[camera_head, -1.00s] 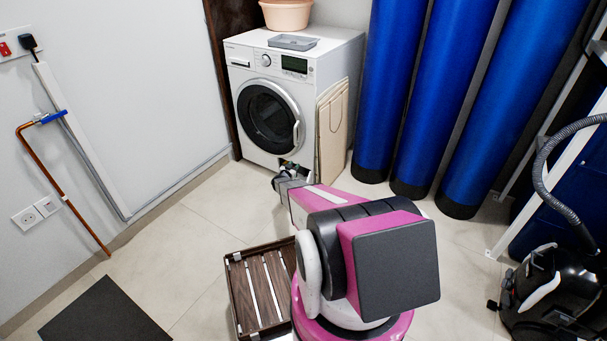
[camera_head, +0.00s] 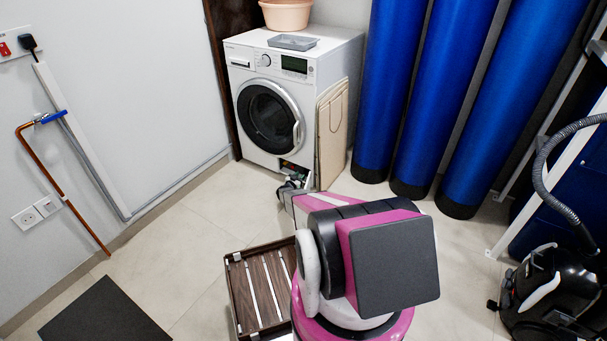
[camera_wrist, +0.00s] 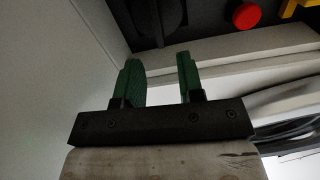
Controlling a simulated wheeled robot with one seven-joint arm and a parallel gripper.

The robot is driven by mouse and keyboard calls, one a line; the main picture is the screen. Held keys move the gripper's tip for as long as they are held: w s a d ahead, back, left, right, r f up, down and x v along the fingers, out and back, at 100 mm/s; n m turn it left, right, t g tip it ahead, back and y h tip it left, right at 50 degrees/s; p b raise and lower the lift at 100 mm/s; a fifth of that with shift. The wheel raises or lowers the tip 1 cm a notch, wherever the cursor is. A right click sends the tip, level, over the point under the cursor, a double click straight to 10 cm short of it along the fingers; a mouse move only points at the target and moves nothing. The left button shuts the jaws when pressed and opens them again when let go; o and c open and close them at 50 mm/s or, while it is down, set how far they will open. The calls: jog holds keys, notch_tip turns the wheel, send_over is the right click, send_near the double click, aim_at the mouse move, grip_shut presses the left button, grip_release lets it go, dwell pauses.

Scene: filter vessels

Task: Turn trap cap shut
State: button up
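The washing machine (camera_head: 272,110) stands against the back wall with a small open recess (camera_head: 290,166) low on its front. My gripper (camera_head: 293,181) is just in front of this recess in the head view, small and partly hidden by my arm. In the wrist view my gripper (camera_wrist: 160,78) has its two green fingers apart with nothing between them. Beyond the fingertips is a dark recess with a dark rounded part (camera_wrist: 158,18), which may be the trap cap; its details are too dark to tell. A red round knob (camera_wrist: 247,15) lies to its right.
A yellow part (camera_wrist: 292,8) shows at the recess's upper right. A beige folded board (camera_head: 332,135) leans on the machine's right side, close to my gripper. Blue cylinders (camera_head: 400,90) stand to the right. A wooden slatted crate (camera_head: 262,290) lies on the floor beside my base.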

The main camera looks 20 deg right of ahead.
aim_at(305, 171)
jog(key=x, duration=0.4)
jog(key=shift+w+d, duration=0.15)
jog(key=shift+w, duration=0.1)
grip_shut()
jog(key=shift+s+d+m, duration=0.1)
jog(key=shift+s+m, duration=0.05)
jog(key=shift+m, duration=0.65)
grip_release()
